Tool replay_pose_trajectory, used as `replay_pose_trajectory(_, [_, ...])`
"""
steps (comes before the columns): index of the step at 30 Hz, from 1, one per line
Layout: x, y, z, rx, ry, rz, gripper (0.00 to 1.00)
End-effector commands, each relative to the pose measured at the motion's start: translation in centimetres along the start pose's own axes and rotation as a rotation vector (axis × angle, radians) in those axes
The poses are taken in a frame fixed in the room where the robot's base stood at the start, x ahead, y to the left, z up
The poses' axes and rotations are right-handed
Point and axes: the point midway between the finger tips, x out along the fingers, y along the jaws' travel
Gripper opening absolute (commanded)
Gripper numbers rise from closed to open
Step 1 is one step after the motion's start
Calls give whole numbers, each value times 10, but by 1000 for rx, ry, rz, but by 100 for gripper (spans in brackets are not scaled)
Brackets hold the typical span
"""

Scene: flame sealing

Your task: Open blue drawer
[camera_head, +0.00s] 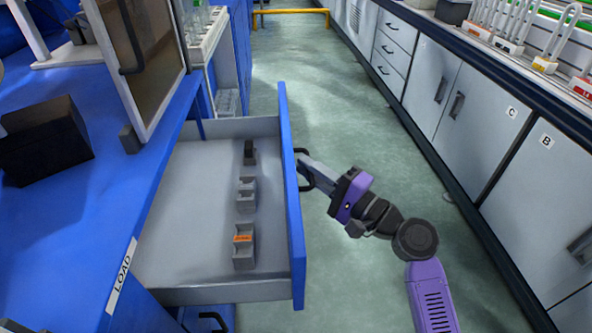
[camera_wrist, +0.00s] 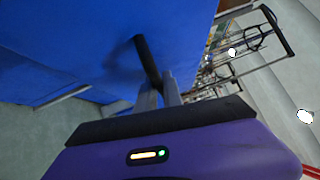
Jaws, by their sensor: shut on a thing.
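The blue drawer (camera_head: 292,200) is pulled out from the blue bench in the head view. Its grey inside (camera_head: 185,240) is exposed. A dark handle (camera_head: 303,170) sits on its front, and the same handle shows as a black bar in the wrist view (camera_wrist: 147,62). My gripper (camera_head: 308,163) is at the outer side of the drawer front, shut on the handle. In the wrist view my gripper's fingers (camera_wrist: 160,88) close around the bar, with the blue drawer front (camera_wrist: 75,50) filling the upper left. The fingertips are partly hidden by the handle.
Several small grey holders (camera_head: 245,195) stand in a row in the drawer, one with an orange label. A dark box (camera_head: 42,140) is on the blue bench (camera_head: 100,225), marked LOAD. Grey cabinets (camera_head: 470,110) line the right. The green floor (camera_head: 300,70) between is clear.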

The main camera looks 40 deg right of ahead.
Motion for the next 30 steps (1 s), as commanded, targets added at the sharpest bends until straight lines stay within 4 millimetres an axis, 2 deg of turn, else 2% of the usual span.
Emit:
replay_pose_trajectory(12, [-2,1,-2,1,-2,4,0])
replay_pose_trajectory(13, [-2,2,-2,1,-2,4,13])
replay_pose_trajectory(16, [-2,1,-2,1,-1,3,32])
replay_pose_trajectory(26, [-3,0,-2,1,0,1,32])
replay_pose_trajectory(30, [-15,0,-3,1,2,3,32])
